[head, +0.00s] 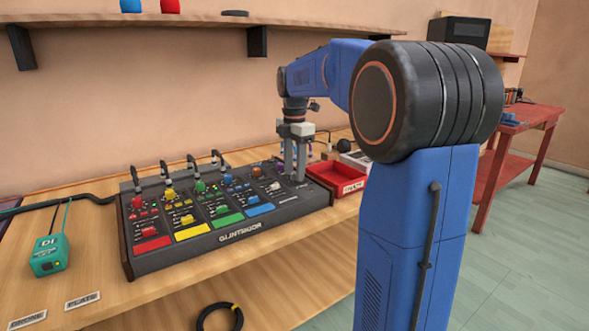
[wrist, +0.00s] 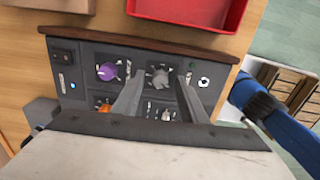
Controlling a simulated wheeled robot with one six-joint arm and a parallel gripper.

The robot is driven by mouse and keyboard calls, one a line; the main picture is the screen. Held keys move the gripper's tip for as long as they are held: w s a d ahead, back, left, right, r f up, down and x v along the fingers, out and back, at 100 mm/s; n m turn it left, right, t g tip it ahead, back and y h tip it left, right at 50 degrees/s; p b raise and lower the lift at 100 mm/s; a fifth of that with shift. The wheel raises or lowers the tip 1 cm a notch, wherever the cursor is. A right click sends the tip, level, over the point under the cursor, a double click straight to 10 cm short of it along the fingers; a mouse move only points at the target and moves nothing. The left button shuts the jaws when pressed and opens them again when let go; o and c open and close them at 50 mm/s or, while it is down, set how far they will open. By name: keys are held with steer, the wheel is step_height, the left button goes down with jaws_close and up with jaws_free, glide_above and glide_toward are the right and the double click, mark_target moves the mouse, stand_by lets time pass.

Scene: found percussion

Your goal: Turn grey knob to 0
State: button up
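The grey knob (wrist: 159,77) sits on the dark mixer panel (wrist: 84,90), with small pale marks around it. It lies between the fingertips of my gripper (wrist: 160,74) in the wrist view, one finger on each side. The fingers are apart, and I cannot tell whether either touches the knob. In the head view my gripper (head: 295,179) points straight down at the right end of the mixer (head: 190,254), its two fingers apart. There the grey knob cannot be made out behind the fingers. The knob's pointer setting is too small to read.
A purple knob (wrist: 107,71) is left of the grey knob, and an orange knob (wrist: 102,106) is nearer. A red tray (head: 339,178) stands right of the mixer. Several thin stalks rise along its back edge. A teal box (head: 48,256) stands left.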

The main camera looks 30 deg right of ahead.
mark_target(294, 173)
step_height(294, 173, up, 17)
steer(key=shift+r, duration=0.2)
stand_by(0.7)
stand_by(0.4)
